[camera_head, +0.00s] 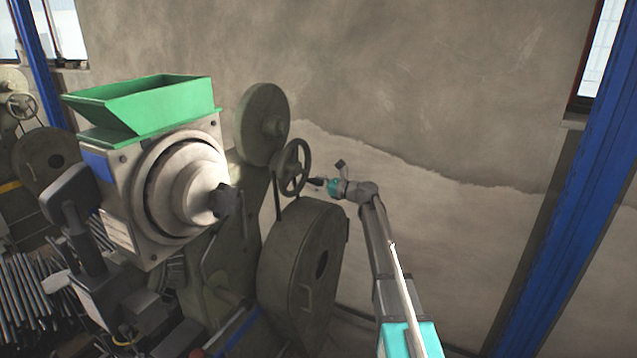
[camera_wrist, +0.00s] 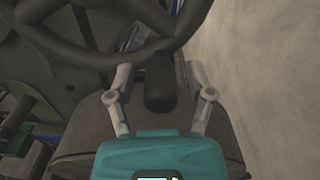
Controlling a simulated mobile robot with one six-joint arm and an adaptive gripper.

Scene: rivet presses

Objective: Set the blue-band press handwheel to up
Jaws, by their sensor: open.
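The blue-band press (camera_head: 237,275) is the near dark green-grey machine, with a blue strip (camera_head: 240,333) low on its frame. Its handwheel (camera_head: 294,167) is a dark spoked wheel on the press's right side. My gripper (camera_head: 318,184) is just right of the wheel in the head view. In the wrist view the wheel's dark rim (camera_wrist: 70,50) crosses the top. A dark rounded handle (camera_wrist: 160,85) stands between my two grey fingers (camera_wrist: 160,82), with small gaps visible on both sides. The fingers are open. I cannot tell which setting the wheel is at.
A large round guard (camera_head: 295,270) lies below the wheel, and a round flywheel (camera_head: 262,125) behind it. A machine with a green hopper (camera_head: 150,105) stands left. Another press with a yellow band (camera_head: 10,187) is far left. A bare wall (camera_head: 450,230) is to the right.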

